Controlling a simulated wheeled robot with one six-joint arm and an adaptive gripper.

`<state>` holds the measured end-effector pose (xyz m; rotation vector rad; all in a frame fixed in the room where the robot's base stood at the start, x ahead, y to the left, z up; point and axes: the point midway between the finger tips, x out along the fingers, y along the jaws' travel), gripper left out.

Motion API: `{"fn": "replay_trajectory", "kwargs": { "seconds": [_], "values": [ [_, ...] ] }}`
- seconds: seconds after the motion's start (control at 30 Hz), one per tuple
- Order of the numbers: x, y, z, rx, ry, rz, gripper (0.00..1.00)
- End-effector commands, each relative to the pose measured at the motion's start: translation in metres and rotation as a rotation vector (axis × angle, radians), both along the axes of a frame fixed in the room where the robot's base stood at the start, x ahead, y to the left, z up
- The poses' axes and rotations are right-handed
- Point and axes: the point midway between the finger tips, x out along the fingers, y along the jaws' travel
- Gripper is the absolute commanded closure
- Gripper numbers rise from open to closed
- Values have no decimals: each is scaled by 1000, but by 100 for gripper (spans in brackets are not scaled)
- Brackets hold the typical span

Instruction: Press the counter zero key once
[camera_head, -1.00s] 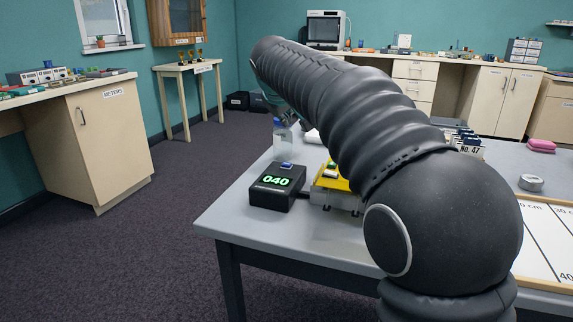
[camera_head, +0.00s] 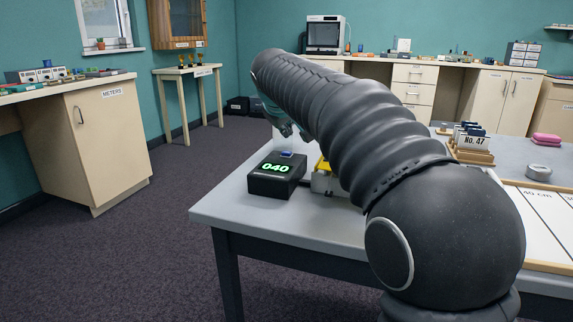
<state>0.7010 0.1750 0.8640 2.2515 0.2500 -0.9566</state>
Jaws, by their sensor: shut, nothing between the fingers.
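The counter (camera_head: 277,180) is a black box on the grey table, near its left corner. Its lit green display reads 040. A small blue key (camera_head: 286,154) sits on top of the box, toward its back edge. My gripper (camera_head: 289,132) is shut and empty, pointing down close above and slightly behind the blue key as I see it. Whether its tips touch the key cannot be told. My own arm hides much of the table to the right of the counter.
A yellow-topped device (camera_head: 322,165) stands just right of the counter, partly hidden by my arm. The grey table's (camera_head: 240,210) left edge is close to the counter.

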Motion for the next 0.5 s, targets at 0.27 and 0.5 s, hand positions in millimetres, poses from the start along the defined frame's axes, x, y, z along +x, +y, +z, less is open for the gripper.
{"fn": "replay_trajectory", "kwargs": {
  "seconds": [0.27, 0.5],
  "values": [
    [0, 0, -25, -1, 0, 1, 100],
    [0, 0, -24, 0, 0, 0, 100]
  ]
}}
